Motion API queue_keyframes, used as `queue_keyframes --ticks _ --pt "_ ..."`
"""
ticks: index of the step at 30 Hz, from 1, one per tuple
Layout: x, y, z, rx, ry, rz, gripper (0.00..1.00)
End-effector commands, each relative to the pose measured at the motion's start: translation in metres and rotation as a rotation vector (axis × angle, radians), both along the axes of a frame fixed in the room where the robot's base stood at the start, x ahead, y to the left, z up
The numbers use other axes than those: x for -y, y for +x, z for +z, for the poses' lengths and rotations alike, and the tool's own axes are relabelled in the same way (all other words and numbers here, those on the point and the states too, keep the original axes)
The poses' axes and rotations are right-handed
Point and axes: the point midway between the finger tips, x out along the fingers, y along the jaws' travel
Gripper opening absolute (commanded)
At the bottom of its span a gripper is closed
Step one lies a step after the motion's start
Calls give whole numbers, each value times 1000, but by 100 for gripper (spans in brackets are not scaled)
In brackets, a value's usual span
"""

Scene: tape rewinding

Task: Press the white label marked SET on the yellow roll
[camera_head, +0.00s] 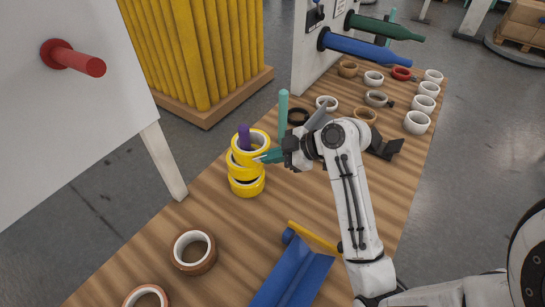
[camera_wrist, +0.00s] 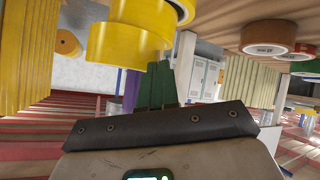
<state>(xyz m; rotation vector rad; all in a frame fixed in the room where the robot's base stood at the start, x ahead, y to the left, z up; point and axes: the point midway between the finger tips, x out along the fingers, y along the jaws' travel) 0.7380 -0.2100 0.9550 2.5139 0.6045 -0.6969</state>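Yellow rolls (camera_head: 246,187) are stacked around an upright purple peg (camera_head: 243,137) on the wooden table; the top roll (camera_head: 256,139) sits tilted. In the wrist view, which looks upside down, the yellow roll (camera_wrist: 122,46) is very close and the purple peg (camera_wrist: 131,88) is beside my fingers. My gripper (camera_head: 266,157) reaches from the right to the side of the upper rolls. Its green fingers (camera_wrist: 160,85) look closed together with nothing between them; whether they touch the roll I cannot tell. I cannot make out a label marked SET.
A teal post (camera_head: 283,112) stands just behind my gripper. A brown roll (camera_head: 193,252) lies at the front left. A blue stand (camera_head: 292,278) is at the front. Several white rolls (camera_head: 417,122) line the far right. A panel with a red peg (camera_head: 80,62) stands left.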

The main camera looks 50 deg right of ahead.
Motion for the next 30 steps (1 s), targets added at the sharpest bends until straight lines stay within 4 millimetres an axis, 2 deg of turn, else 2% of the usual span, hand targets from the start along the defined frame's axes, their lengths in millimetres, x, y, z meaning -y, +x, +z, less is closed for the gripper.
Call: queue_keyframes --ticks 30 --pt "8 12 0 1 0 -1 0"
